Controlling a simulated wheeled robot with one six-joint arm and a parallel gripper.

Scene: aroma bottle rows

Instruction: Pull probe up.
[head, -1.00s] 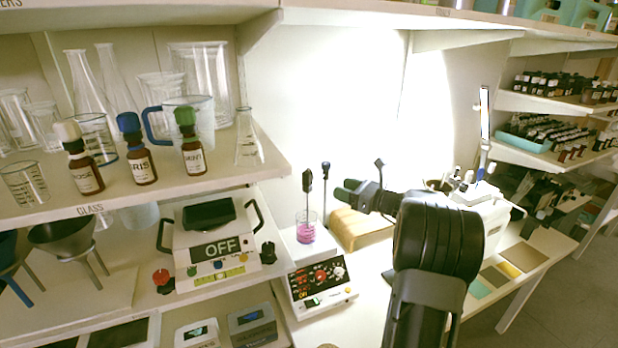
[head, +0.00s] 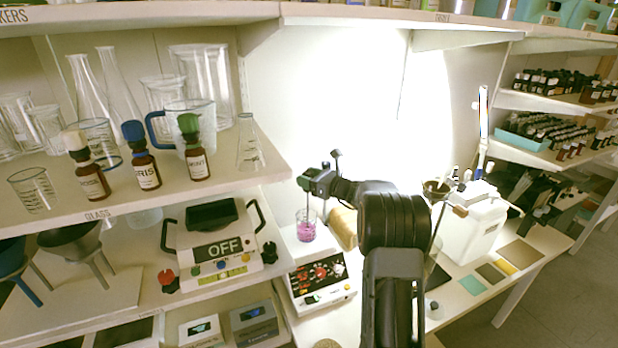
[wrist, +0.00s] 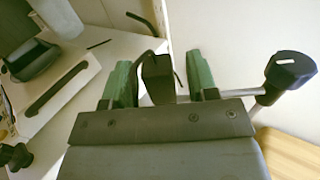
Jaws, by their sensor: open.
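A thin dark cable curves up from the head. In the head view my gripper mostly hides the probe. A second black knob (head: 336,154) on a metal rod stands just right; it also shows in the wrist view (wrist: 290,69).
Left, a shelf holds glassware and capped bottles (head: 141,155). Below it stands a device marked OFF (head: 222,246). A wooden block (head: 344,226) lies behind my arm. The wall behind is bare.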

